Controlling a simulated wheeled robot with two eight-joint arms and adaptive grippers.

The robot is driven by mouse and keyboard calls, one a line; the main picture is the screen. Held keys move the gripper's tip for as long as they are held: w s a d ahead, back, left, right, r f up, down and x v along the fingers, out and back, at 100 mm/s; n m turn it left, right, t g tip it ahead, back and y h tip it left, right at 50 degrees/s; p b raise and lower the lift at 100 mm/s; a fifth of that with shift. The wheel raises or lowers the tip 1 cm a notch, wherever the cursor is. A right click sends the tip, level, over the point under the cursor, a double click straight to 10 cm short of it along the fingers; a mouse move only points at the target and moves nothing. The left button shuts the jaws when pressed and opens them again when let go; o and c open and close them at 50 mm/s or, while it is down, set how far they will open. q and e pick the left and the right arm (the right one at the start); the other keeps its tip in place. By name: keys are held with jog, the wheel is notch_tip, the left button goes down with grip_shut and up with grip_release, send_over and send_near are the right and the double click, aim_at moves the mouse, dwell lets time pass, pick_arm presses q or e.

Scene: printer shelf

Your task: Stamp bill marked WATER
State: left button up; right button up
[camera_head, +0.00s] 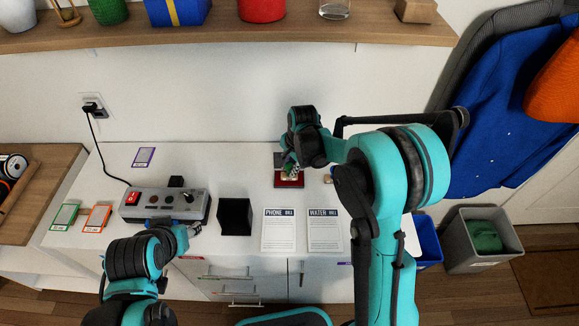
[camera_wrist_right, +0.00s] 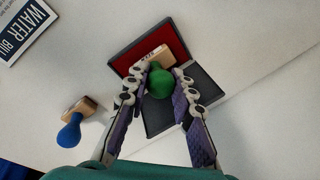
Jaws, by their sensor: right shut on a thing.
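The WATER bill (camera_head: 325,232) lies flat on the white counter, right of the PHONE bill (camera_head: 279,231). Its corner also shows at the upper left of the right wrist view (camera_wrist_right: 28,28). My right gripper (camera_wrist_right: 161,76) is shut on the green knob of a wooden stamp (camera_wrist_right: 160,84). It holds the stamp over an open ink pad case (camera_wrist_right: 203,100) with a red half and a dark half. I cannot tell whether the stamp touches the case. A blue-knobbed stamp (camera_wrist_right: 71,130) lies apart on the counter. My left gripper (camera_head: 190,231) is low by the switch box; its fingers are unclear.
A grey switch box (camera_head: 163,207) with a red switch and a black open holder (camera_head: 235,217) stand left of the bills. Small coloured cards lie at the left. A shelf (camera_head: 220,36) runs along the wall above. Bins (camera_head: 474,257) stand on the floor at right.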

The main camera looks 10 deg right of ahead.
jog(key=shift+r+p, duration=2.5)
jog(key=shift+r, duration=1.05)
jog(key=shift+d+f, duration=0.1)
jog(key=shift+d, duration=0.05)
